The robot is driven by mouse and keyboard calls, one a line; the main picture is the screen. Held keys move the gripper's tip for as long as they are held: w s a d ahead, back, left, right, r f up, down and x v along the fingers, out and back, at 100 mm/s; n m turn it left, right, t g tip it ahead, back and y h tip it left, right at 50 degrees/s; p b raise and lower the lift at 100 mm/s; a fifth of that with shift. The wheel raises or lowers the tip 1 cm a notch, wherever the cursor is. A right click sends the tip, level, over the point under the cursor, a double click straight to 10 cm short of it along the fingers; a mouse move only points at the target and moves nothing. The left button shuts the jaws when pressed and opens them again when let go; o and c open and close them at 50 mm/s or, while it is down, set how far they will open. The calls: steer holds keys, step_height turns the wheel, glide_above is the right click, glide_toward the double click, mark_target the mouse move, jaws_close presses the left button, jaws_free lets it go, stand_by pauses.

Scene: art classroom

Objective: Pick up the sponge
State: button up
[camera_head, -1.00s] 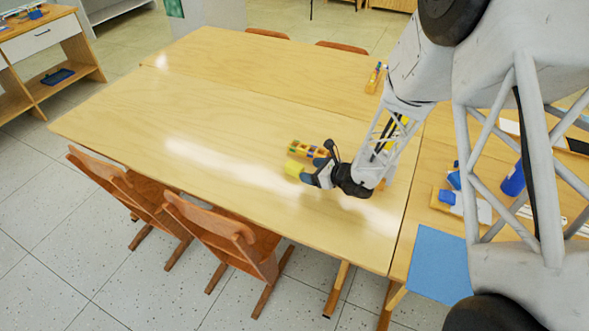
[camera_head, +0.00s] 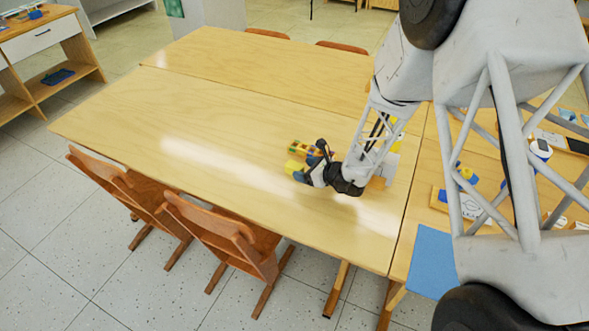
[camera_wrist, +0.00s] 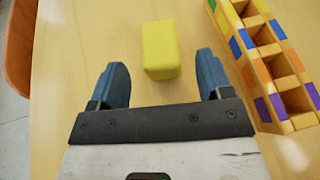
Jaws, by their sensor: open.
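The yellow sponge (camera_wrist: 161,49) is a small block on the wooden table. In the wrist view it lies ahead of my gripper (camera_wrist: 160,78), roughly centred between the two blue fingertips and slightly beyond them. The fingers are open, with clear gaps on both sides, and touch nothing. In the head view the sponge (camera_head: 292,167) shows just left of my gripper (camera_head: 299,168), which partly hides it. My gripper is low, close to the tabletop.
A wooden block holder with coloured squares (camera_wrist: 262,50) lies close to the right finger; it also shows in the head view (camera_head: 305,149). The table (camera_head: 190,115) is clear to the left. Chairs (camera_head: 220,235) stand at its front edge. A blue sheet (camera_head: 431,262) lies at right.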

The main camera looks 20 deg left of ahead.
mark_target(295, 165)
steer(key=shift+x, duration=2.45)
steer(key=c, duration=1)
steer(key=shift+r, duration=0.1)
steer(key=shift+r, duration=0.95)
steer(key=shift+d+r, duration=0.1)
steer(key=shift+r, duration=0.8)
steer(key=s+d, duration=0.3)
steer(key=s, duration=0.1)
steer(key=s+d, duration=0.3)
steer(key=s, duration=0.1)
steer(key=s+d+r, duration=0.1)
steer(key=s+d, duration=0.2)
steer(key=s, duration=0.1)
steer(key=shift+s+d, duration=0.2)
steer(key=shift+d, duration=0.2)
